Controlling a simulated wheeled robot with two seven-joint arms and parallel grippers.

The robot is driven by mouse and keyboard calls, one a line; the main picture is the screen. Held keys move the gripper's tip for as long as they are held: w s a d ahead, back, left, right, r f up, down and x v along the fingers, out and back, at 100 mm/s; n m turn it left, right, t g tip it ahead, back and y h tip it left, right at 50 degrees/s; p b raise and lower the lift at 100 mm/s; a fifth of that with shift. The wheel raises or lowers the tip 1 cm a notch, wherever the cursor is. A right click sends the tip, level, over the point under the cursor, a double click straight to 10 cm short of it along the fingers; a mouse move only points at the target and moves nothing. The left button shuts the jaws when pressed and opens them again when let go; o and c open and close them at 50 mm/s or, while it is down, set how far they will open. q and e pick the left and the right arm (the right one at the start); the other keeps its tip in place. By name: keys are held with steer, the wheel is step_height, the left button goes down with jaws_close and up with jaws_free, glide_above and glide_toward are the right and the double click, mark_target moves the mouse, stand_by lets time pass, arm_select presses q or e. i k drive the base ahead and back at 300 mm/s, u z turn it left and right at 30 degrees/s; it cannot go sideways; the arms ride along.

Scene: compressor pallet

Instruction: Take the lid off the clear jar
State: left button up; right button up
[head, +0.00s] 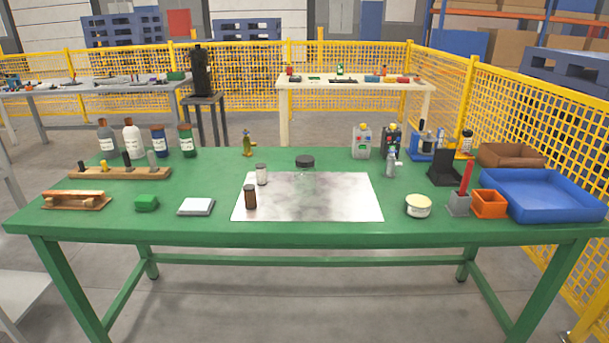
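The clear jar (305,174) stands upright near the back edge of the grey mat on the green table. Its glass is so transparent that its outline is hard to make out. A black round lid (305,161) sits on top of it. Neither of my grippers is in the head view.
On the grey mat (310,205) stand a brown bottle (250,197) and a small white-capped jar (261,174), left of the clear jar. A cream tin (418,206) stands right of the mat. A blue tray (545,198) fills the right end. The mat's front right is clear.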

mark_target(304, 179)
steer(key=k, duration=0.3)
steer(key=u, duration=0.95)
steer(key=i, duration=1.35)
steer(key=z, duration=0.4)
